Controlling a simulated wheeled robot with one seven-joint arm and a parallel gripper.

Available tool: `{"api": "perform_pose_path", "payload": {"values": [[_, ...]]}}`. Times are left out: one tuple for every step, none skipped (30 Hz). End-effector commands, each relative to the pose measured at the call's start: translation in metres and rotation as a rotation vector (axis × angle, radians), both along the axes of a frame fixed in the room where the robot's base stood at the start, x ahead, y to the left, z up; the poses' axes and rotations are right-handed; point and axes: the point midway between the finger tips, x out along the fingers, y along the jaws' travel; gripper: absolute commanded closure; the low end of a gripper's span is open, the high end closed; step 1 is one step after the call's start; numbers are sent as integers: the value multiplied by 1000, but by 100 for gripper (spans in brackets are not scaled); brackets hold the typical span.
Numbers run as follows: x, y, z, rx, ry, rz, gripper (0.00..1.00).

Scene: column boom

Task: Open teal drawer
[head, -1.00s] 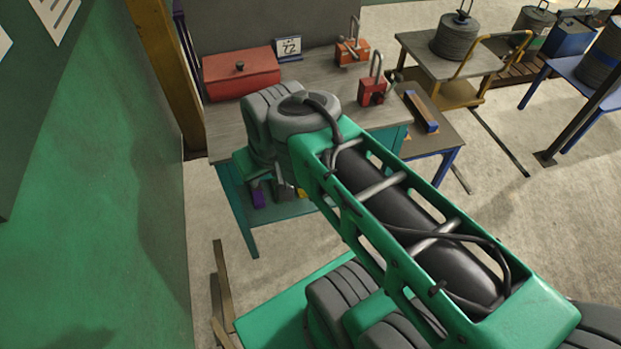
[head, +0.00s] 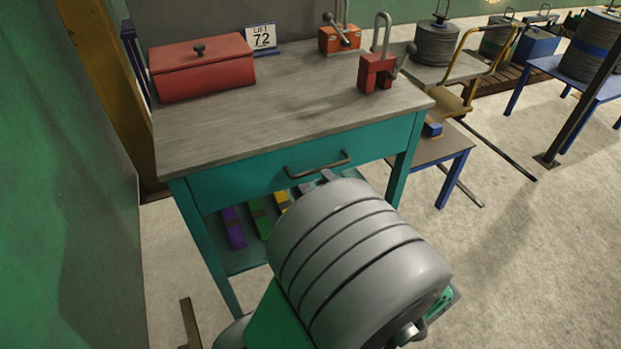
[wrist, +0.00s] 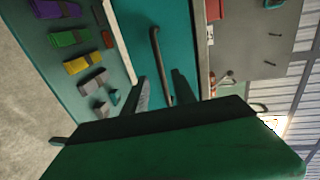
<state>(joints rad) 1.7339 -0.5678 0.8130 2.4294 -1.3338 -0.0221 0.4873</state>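The teal drawer (head: 250,176) is shut, its front flush under the grey tabletop. Its dark bar handle (head: 318,166) runs across the right half of the front. In the head view, my gripper (head: 318,182) is mostly hidden behind my grey wrist, with only its tips showing just below the handle. In the wrist view, my gripper (wrist: 161,88) is open, its two dark fingers apart. The handle (wrist: 159,60) shows between and beyond the fingers against the teal drawer front (wrist: 182,40). I cannot tell whether the fingers touch it.
On the tabletop (head: 270,115) stand a red box (head: 200,75), a sign (head: 261,38), an orange block (head: 340,40) and a red clamp-like block (head: 377,72). A lower shelf holds coloured blocks (head: 232,228). A green wall (head: 60,180) is on the left.

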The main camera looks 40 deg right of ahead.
Motion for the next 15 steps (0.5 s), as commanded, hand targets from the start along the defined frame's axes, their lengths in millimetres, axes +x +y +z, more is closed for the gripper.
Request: {"api": "perform_pose_path", "payload": {"values": [[5,0,0,-2,2,7,68],[8,-1,-1,-1,1,7,68],[14,-2,-2,-2,3,8,68],[18,-3,-3,-4,2,9,68],[23,-4,-4,-5,2,10,68],[29,-6,-6,-3,3,11,68],[34,-8,-7,-3,4,10,68],[39,-9,-8,-3,4,11,68],[45,-10,-9,-5,4,11,68],[49,-11,-9,-5,3,11,68],[53,-13,-11,-4,4,10,68],[58,-15,-12,-3,5,10,68],[61,-16,-13,-4,5,9,68],[64,-17,-13,-4,4,9,68],[66,-17,-13,-4,4,8,68]]}}
